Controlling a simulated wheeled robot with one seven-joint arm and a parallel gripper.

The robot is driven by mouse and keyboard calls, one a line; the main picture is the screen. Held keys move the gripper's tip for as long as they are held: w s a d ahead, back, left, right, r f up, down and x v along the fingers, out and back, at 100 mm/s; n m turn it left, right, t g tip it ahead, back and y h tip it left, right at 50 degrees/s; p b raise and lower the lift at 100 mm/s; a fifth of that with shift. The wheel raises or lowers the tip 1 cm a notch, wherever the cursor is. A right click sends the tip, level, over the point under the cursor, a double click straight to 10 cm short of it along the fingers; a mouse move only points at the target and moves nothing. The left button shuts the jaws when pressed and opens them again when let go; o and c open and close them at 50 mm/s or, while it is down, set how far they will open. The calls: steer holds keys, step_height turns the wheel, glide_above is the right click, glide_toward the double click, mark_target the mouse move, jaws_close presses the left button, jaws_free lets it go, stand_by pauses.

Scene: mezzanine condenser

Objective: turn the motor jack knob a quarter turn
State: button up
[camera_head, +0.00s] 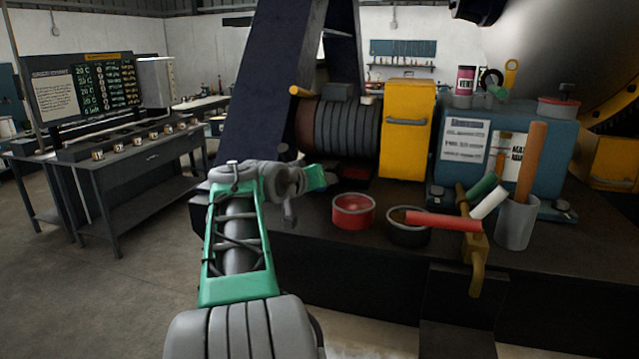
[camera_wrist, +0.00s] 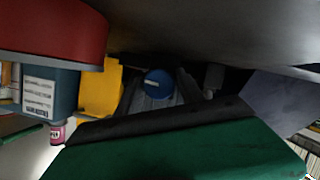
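A round blue knob (camera_wrist: 158,83) with a short pale mark shows in the wrist view, in front of the grey ribbed motor. The mark lies close to level in that view. I take it to be the motor jack knob; I cannot make it out in the head view. The dark ribbed motor (camera_head: 345,127) stands behind my gripper on the bench. My gripper (camera_head: 320,178) is at the end of my green arm, low over the bench's front left, left of the red tin. It appears apart from the knob. Its fingers are not clear in either view.
The red tin (camera_head: 353,211) and a dark tin (camera_head: 408,227) with a red stick stand to the right. A brass hook (camera_head: 474,250), a grey cup (camera_head: 515,222), a yellow cabinet (camera_head: 406,128) and a blue box (camera_head: 545,160) are further right. A dark slanted post (camera_head: 270,85) rises at left.

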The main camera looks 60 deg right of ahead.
steer(key=shift+o, duration=1.3)
steer(key=b+v, duration=0.1)
steer(key=v, duration=0.7)
steer(key=shift+d, duration=0.1)
